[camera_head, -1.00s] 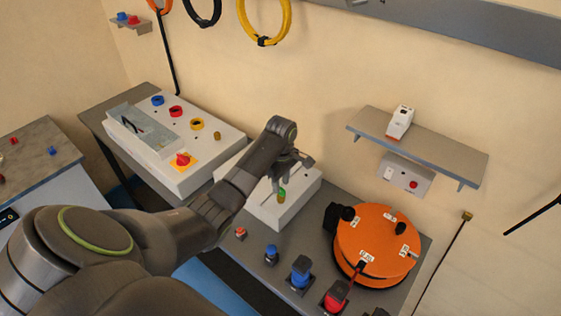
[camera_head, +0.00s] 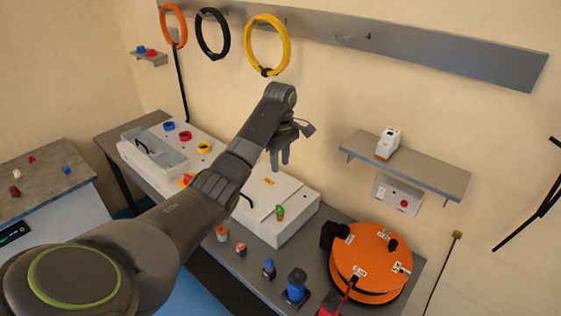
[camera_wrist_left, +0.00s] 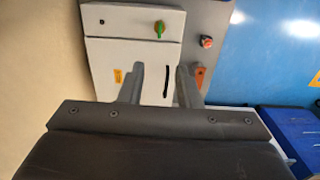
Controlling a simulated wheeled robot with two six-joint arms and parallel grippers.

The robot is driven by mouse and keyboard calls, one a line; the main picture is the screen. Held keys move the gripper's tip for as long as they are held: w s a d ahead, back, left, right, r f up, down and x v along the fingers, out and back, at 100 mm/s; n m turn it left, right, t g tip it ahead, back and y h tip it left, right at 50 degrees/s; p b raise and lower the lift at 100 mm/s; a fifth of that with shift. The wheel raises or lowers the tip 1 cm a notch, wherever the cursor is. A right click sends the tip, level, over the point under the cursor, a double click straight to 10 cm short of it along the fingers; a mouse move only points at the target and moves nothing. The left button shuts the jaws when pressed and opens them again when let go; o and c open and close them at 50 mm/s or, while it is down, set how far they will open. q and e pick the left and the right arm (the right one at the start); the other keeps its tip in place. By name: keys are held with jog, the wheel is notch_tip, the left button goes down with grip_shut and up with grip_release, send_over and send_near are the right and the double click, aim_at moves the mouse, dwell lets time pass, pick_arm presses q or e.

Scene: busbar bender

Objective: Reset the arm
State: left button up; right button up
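My left arm comes in from the left in the head view. My left gripper (camera_head: 280,160) hangs above the back of a white box with a green knob (camera_head: 279,212). In the left wrist view the two fingers of my left gripper (camera_wrist_left: 158,85) stand apart with nothing between them, in front of the white box (camera_wrist_left: 110,58). The box shows a black handle and an orange label there. The gripper touches nothing that I can see. My right gripper is not in view.
An orange round machine (camera_head: 372,262) stands right of the box, with blue and red connectors in front. A white panel with coloured sockets (camera_head: 205,147) is at left. A wall shelf (camera_head: 425,172) is at right. Cable rings hang behind (camera_head: 267,20).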

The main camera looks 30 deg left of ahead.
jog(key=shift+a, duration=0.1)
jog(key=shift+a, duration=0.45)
